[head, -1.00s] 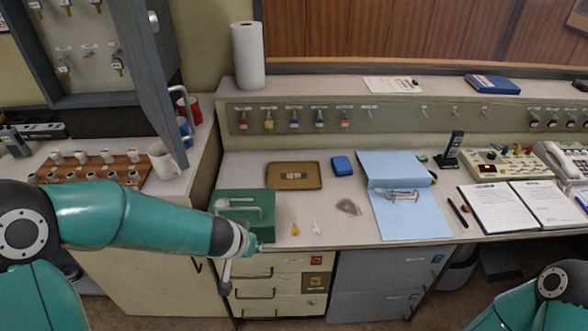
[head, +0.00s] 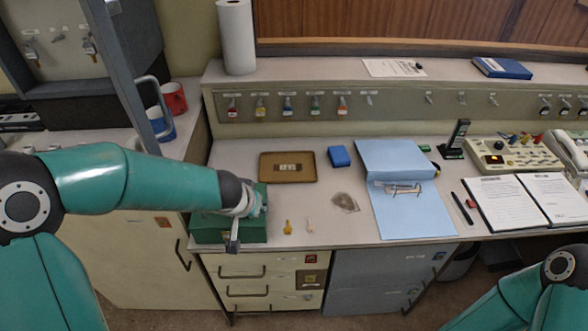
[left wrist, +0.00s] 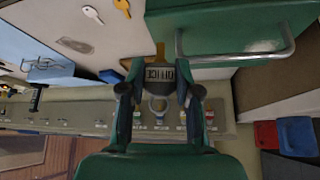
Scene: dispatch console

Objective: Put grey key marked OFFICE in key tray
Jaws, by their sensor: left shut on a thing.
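My left gripper (head: 232,247) is in front of the green box (head: 205,232), near the counter's front edge. In the left wrist view, my left gripper (left wrist: 160,80) is shut on a key (left wrist: 160,50). The key is hard to make out in the head view. The brown key tray (head: 267,176) lies flat behind and right of the green box, with a small pale label in it. My right gripper is out of view.
A yellow key (head: 287,227) and a pale key (head: 309,225) lie on the counter right of the green box. A blue box (head: 339,156), a dark flat piece (head: 345,202) and a blue folder (head: 415,215) lie farther right. Counter around the tray's front is clear.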

